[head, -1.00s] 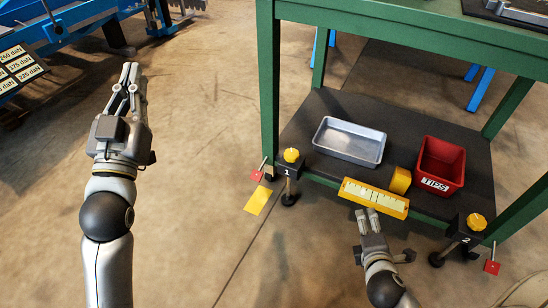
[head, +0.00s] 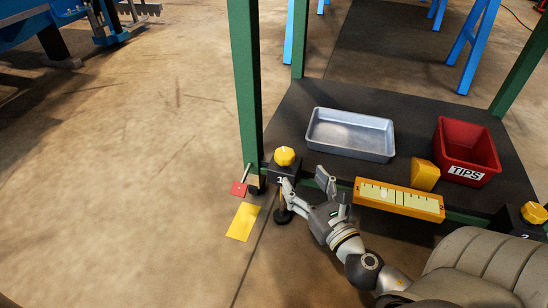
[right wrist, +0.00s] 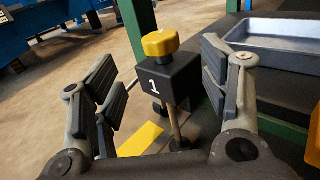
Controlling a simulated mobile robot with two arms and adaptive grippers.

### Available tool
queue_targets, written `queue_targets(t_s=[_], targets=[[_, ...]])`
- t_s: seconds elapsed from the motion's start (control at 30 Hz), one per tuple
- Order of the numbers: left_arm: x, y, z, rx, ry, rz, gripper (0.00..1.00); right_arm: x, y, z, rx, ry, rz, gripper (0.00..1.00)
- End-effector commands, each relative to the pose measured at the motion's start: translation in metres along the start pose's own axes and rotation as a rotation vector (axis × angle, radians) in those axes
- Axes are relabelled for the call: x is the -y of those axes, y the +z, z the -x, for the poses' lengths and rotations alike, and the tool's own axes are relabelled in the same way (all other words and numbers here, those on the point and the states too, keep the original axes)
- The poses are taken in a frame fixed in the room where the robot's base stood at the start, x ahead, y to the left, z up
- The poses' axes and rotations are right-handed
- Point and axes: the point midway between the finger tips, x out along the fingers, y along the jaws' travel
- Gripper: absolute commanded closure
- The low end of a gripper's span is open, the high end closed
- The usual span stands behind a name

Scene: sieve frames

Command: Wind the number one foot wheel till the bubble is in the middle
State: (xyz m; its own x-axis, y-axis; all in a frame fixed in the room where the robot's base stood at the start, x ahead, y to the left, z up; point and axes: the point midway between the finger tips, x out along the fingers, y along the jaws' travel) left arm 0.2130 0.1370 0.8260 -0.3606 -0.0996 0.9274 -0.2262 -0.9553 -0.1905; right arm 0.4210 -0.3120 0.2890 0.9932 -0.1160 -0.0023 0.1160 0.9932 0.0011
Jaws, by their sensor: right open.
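The number one foot wheel (head: 285,156) is a yellow knob on a black block marked 1, at the left front corner of the low shelf. It also shows in the right wrist view (right wrist: 160,42), between and beyond the fingers. My right gripper (head: 304,180) is open and empty, just in front of the block and a little below the knob. In the right wrist view its fingers (right wrist: 160,85) stand apart, not touching the knob. My left gripper is out of view.
A metal tray (head: 350,148), a yellow block (head: 425,175) and a red TIPS bin (head: 470,150) stand on the shelf. The number two foot wheel (head: 534,212) is at the right. A green leg (head: 246,90) rises close behind wheel one.

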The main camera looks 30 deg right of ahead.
Motion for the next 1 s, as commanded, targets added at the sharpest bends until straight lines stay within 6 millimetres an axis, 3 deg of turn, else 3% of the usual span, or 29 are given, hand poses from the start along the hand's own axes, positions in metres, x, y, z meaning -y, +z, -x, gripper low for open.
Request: queue_targets(t_s=[0.17,0.7,1.0], targets=[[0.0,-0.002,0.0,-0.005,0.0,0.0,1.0,0.0,0.001,-0.011,0.005,0.002,0.005,0.32],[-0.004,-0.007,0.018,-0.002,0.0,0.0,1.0,0.0,0.0,-0.081,0.004,0.002,0.004,0.32],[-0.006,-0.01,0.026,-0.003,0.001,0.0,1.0,0.0,0.0,-0.104,0.001,0.0,0.001,0.32]])
